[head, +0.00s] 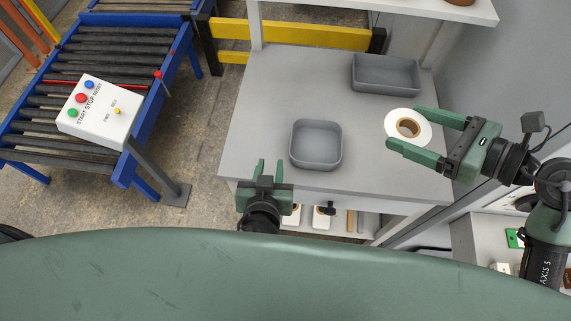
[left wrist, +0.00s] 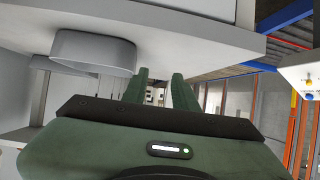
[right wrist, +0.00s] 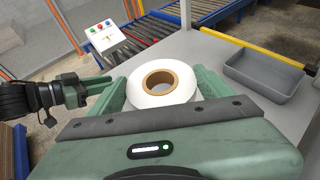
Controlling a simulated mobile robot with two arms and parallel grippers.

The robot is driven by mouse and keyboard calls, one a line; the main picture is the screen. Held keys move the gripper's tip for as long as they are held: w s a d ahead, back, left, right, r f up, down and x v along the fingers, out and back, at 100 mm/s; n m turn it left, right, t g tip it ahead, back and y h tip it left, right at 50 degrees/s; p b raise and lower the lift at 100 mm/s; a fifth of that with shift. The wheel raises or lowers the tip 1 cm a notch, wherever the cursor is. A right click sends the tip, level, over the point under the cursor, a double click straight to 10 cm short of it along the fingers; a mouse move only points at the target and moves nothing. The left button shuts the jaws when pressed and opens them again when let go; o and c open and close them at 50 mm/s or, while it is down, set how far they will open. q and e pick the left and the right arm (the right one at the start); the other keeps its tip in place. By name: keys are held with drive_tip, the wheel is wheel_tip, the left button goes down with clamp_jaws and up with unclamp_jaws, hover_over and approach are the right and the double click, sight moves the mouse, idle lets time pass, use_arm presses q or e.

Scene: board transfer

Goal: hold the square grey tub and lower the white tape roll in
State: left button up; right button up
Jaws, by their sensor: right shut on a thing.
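The square grey tub (head: 316,166) with rounded corners stands empty near the front edge of the grey table in the head view. It also shows in the left wrist view (left wrist: 95,50), to the left of the fingers. My left gripper (head: 270,167) is open and empty, in front of the table edge and apart from the tub, to its lower left. My right gripper (head: 405,128) is shut on the white tape roll (head: 421,128), to the right of the tub. The roll, with its brown core, lies between the fingers in the right wrist view (right wrist: 160,95).
A longer rectangular grey tray (head: 388,88) stands at the table's back right. A roller conveyor (head: 60,130) with a button box (head: 98,112) is at the left. A yellow rail (head: 300,35) runs behind the table (head: 262,115). The tabletop between tub and roll is clear.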

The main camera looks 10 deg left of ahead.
sight(316, 145)
use_arm(q)
drive_tip(key=d, duration=0.1)
drive_tip(key=d+r+t, duration=0.1)
drive_tip(key=d, duration=0.1)
drive_tip(key=shift+h, duration=0.4)
drive_tip(key=shift+w+d+r, duration=0.15)
drive_tip(key=shift+d+r, duration=0.05)
drive_tip(key=shift+d, duration=0.05)
drive_tip(key=shift+w+m, duration=0.25)
drive_tip(key=shift+m, duration=0.05)
drive_tip(key=p+x, duration=0.2)
drive_tip(key=x, duration=0.9)
drive_tip(key=shift+w+d, duration=0.1)
drive_tip(key=shift+w, duration=0.1)
clamp_jaws()
